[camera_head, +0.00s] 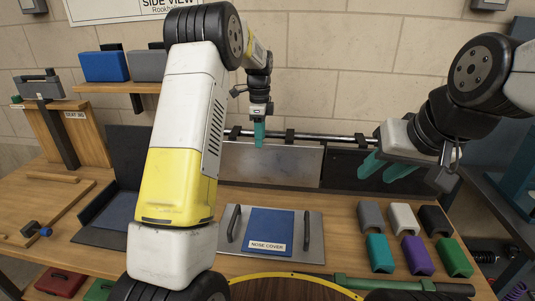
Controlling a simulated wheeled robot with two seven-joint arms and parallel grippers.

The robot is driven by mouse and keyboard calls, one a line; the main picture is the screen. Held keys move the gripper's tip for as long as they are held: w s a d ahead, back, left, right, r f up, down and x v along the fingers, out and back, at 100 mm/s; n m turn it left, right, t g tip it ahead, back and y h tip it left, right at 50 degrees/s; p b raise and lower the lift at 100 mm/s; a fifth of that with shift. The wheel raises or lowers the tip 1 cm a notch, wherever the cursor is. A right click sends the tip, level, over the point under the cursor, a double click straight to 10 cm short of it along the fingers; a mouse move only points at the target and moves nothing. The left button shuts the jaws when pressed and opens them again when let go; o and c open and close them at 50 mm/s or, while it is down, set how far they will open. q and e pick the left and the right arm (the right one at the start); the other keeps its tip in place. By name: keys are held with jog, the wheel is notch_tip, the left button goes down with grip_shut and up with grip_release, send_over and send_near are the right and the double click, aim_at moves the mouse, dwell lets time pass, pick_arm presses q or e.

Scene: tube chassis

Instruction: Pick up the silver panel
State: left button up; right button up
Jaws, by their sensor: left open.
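A silver panel (290,166) stands upright at the back of the workbench, below a horizontal metal rail (315,137). My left gripper (259,134) points down with teal fingers at the panel's upper edge, left of its middle. It is open; its fingers overlap in this view, and I cannot tell whether they touch the panel. My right gripper (385,169) is at the right, its teal fingers apart and empty, in front of a black panel (345,168). My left arm hides part of the bench left of the silver panel.
A metal plate with two black handles and a blue "NOSE COVER" sheet (269,227) lies on the bench in front. Several coloured blocks (416,256) stand at the right. A green bar (380,284) lies along the front. A blue box (105,66) sits on the upper-left shelf.

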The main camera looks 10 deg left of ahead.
pick_arm(q)
jog(key=shift+f, duration=0.65)
grip_shut()
jog(key=shift+r, duration=0.1)
dwell(0.8)
